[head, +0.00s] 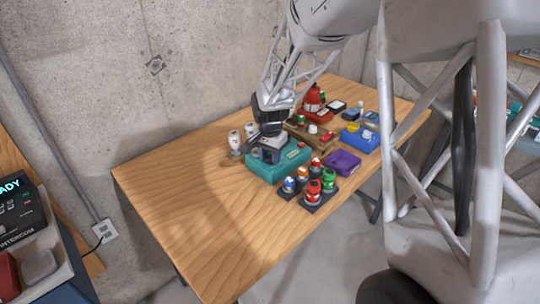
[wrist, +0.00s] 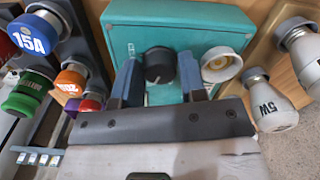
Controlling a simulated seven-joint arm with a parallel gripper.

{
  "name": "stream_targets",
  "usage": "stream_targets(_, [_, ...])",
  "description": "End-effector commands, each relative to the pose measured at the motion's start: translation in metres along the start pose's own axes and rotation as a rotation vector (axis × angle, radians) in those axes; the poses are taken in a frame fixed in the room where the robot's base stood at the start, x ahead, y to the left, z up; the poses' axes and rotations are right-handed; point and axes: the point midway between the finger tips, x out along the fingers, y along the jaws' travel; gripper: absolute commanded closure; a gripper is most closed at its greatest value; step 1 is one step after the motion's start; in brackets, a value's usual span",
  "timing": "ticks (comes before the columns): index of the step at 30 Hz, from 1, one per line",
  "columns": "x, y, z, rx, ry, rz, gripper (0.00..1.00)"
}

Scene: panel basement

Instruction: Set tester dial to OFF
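The tester is a teal box on the wooden table, seen in the head view (head: 262,173) and filling the top middle of the wrist view (wrist: 150,32). Its round black dial (wrist: 160,65) shows in the wrist view. My gripper (wrist: 160,76) is open, with one finger on each side of the dial and a gap to both sides. I cannot tell how far down the fingers reach. In the head view my gripper (head: 270,148) is over the tester and hides the dial. The dial's setting and any OFF mark cannot be read.
A socket with a pale ring (wrist: 221,64) sits right of the dial. White bulbs (wrist: 270,105) stand to the right. A dark rack of colored fuses (head: 312,192), a purple block (head: 343,162) and a blue box (head: 360,138) are nearby. The table's left front (head: 200,200) is clear.

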Motion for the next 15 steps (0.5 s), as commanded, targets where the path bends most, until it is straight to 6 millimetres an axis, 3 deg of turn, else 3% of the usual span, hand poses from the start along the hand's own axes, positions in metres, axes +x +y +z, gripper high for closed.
stream_targets(1, [-0.0001, 0.0, 0.0, 0.0, 0.0, 0.0, 0.7])
stream_targets(5, [-0.0001, -0.0001, 0.0, 0.0, 0.0, 0.0, 0.9])
stream_targets(15, [-0.0005, -0.0002, -0.0003, -0.034, 0.001, -0.001, 0.9])
